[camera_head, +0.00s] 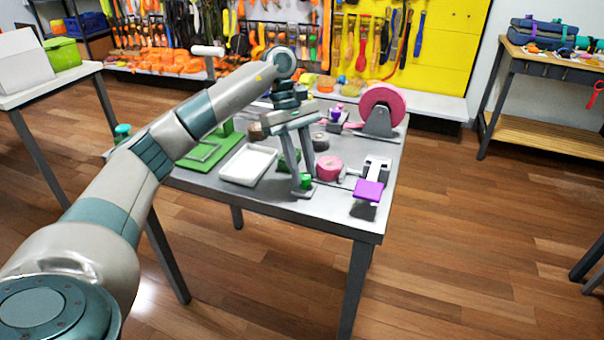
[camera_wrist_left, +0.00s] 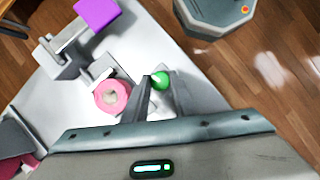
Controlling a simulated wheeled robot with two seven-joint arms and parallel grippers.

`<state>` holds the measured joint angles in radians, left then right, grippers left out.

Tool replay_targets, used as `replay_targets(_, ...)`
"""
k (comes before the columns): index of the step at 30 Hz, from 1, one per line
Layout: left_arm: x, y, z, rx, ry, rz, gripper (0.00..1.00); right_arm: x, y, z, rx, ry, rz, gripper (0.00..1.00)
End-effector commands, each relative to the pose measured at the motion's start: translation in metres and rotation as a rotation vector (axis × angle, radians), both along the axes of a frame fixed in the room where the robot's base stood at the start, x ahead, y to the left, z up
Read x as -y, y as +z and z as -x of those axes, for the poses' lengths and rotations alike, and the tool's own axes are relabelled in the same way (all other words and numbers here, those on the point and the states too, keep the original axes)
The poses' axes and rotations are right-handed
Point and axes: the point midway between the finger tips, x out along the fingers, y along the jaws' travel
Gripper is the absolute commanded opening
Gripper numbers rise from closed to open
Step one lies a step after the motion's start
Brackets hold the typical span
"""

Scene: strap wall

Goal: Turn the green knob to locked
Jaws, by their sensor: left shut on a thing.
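The green knob (camera_head: 305,182) is small and round and sits near the front edge of the grey table, at the tips of my left gripper (camera_head: 298,178). In the left wrist view the green knob (camera_wrist_left: 162,79) shows at the fingertips (camera_wrist_left: 153,85). My left gripper reaches down from above and is shut on the knob. The fingers hide part of it, and I cannot read any marking of its turn position. My right gripper is in neither view.
A pink roll (camera_head: 328,168) stands close beside the gripper. A device with a purple pad (camera_head: 368,191) is at the right front corner. A white tray (camera_head: 248,164) lies to the left. A large pink wheel (camera_head: 381,108) stands behind. The table's front edge (camera_head: 300,214) is near.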

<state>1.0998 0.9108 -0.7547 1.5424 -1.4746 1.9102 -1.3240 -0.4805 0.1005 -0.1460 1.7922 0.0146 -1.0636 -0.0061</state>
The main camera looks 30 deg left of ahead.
Motion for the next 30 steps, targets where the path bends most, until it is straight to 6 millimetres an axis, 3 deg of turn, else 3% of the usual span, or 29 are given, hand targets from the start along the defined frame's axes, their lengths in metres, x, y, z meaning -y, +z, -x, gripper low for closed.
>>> replay_targets(12,0.0,0.0,-0.002,0.001,-0.193,0.0,0.02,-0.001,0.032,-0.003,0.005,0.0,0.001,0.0)
replay_targets(26,0.0,0.001,-0.002,0.002,-0.21,-0.001,0.02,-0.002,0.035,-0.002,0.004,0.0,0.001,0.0)
replay_targets(27,0.0,0.001,-0.002,0.002,-0.21,-0.001,0.32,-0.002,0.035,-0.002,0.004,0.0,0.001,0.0)
replay_targets(29,0.0,0.001,-0.002,0.002,-0.21,-0.001,0.42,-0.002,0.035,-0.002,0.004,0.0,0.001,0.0)
replay_targets(30,0.0,0.001,-0.002,0.002,-0.21,-0.001,0.42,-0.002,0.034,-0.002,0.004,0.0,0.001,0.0)
